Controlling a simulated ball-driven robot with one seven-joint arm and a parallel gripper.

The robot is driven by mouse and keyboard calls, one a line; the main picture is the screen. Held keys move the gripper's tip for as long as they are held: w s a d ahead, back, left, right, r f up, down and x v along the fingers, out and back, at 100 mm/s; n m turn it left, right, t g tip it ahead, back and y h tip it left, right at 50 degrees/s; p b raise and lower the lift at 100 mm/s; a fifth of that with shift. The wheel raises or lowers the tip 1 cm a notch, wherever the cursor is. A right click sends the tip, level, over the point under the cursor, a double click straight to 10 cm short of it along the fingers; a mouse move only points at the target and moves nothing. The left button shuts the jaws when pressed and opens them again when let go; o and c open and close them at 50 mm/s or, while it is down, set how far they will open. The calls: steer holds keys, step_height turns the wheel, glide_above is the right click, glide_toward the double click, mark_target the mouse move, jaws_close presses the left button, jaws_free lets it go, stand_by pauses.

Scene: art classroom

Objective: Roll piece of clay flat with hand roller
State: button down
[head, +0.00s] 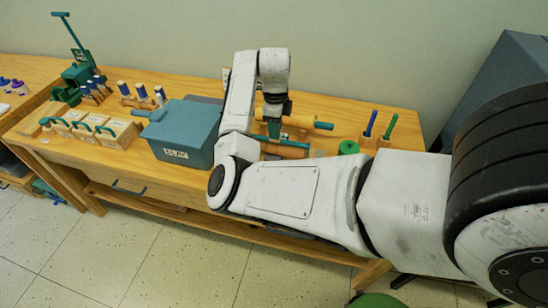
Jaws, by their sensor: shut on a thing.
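My gripper (274,118) points down over the right half of the wooden worktable and is shut on a teal upright part, which looks like the handle of the hand roller (290,148). A light wooden cylinder with teal lies low beside the fingers, partly behind my arm. Another wooden cylinder with a teal end (312,123) lies just behind it. I cannot make out the piece of clay; my arm covers part of the table there. A blue-grey box labelled CLAY (185,135) stands closed left of my arm.
Several handled wooden boxes (100,128), blue-and-white bottles (140,90) and a green press (80,70) fill the table's left side. A green round thing (348,147) and upright tools in wooden blocks (390,124) stand at the right. A wall is behind.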

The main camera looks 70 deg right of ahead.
steer(key=shift+a+p, duration=0.35)
steer(key=shift+a, duration=0.4)
steer(key=shift+a+f, duration=0.2)
steer(key=shift+a, duration=0.65)
steer(key=shift+s, duration=0.1)
steer(key=shift+d+f, duration=0.15)
steer(key=shift+d, duration=0.35)
steer(key=shift+d+f, duration=0.15)
steer(key=shift+d, duration=1.2)
steer(key=shift+r, duration=0.15)
